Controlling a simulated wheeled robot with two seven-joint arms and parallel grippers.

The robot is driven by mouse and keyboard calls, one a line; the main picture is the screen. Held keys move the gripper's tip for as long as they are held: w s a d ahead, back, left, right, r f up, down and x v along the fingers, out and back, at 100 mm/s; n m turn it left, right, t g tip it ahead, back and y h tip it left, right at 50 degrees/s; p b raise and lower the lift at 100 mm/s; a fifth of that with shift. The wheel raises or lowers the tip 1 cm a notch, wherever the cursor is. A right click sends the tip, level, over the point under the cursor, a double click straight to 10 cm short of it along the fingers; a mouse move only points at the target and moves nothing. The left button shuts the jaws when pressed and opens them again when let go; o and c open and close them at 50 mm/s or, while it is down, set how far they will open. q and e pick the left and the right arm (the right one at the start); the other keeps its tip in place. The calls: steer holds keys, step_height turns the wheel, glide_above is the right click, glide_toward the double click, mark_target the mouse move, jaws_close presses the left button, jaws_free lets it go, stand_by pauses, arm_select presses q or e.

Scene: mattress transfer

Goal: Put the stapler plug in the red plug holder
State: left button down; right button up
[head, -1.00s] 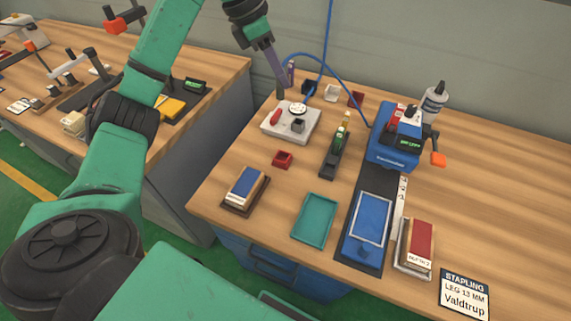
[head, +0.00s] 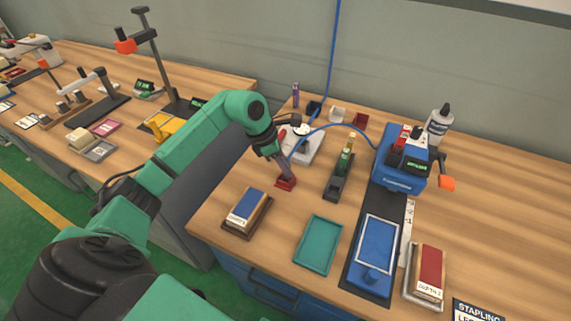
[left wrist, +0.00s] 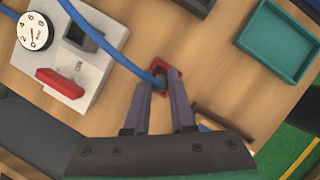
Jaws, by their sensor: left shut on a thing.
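The red plug holder (head: 286,185) sits on the near-left part of the bench. My left gripper (head: 285,176) points down at it; in the left wrist view its two purple fingers (left wrist: 161,86) reach the red holder (left wrist: 178,71). They are shut on the stapler plug (left wrist: 161,81), a small dark end on the blue hose (left wrist: 115,52). The plug is at the holder's opening, mostly hidden between the fingers; I cannot tell how deep it sits. The hose (head: 341,125) loops back to the blue stapler (head: 398,170). My right gripper is not in view.
A pale air panel (left wrist: 58,62) with a gauge, red lever and dark socket stands beside the holder. A blue-topped block (head: 246,208), a teal tray (head: 318,244) and a dark hand tool (head: 339,176) surround it. Small black, white and red boxes stand behind.

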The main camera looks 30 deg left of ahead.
arm_select(q)
steer(key=shift+f, duration=0.15)
steer(key=c, duration=1.2)
jaws_free()
steer(key=shift+f, duration=0.1)
steer(key=o, duration=0.4)
steer(key=shift+o, duration=0.2)
steer(key=shift+r, duration=0.3)
steer(key=shift+a+r, duration=0.15)
steer(key=shift+r, duration=0.15)
steer(key=b+v, duration=0.1)
steer(key=v, duration=1)
steer(key=shift+s, duration=0.15)
